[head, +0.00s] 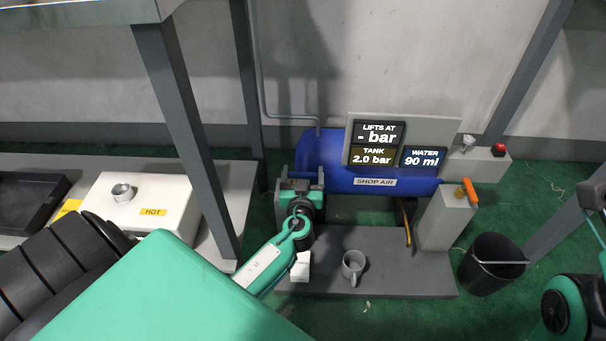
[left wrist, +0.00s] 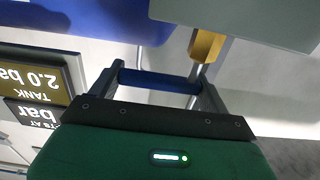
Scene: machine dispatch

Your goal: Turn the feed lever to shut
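My left gripper (head: 302,182) is at the left end of the blue tank (head: 388,184) labelled SHOP AIR. In the left wrist view its two fingers (left wrist: 160,88) stand wide apart. A blue bar (left wrist: 155,80), which looks like a lever handle, lies across the space between them, near a yellow fitting (left wrist: 206,45) on a silver pipe. I cannot tell whether the fingers touch the bar. In the head view the gripper hides this spot. Only part of my right arm shows at the right edge; its fingers cannot be made out.
The panel (head: 362,177) on the tank reads tank 2.0 bar, water 90 ml. An orange lever (head: 470,191) and a red button (head: 499,149) are at the right. A grey mug (head: 353,266) stands below the tank, a black bucket (head: 488,266) to the right. A grey post (head: 190,130) rises at left.

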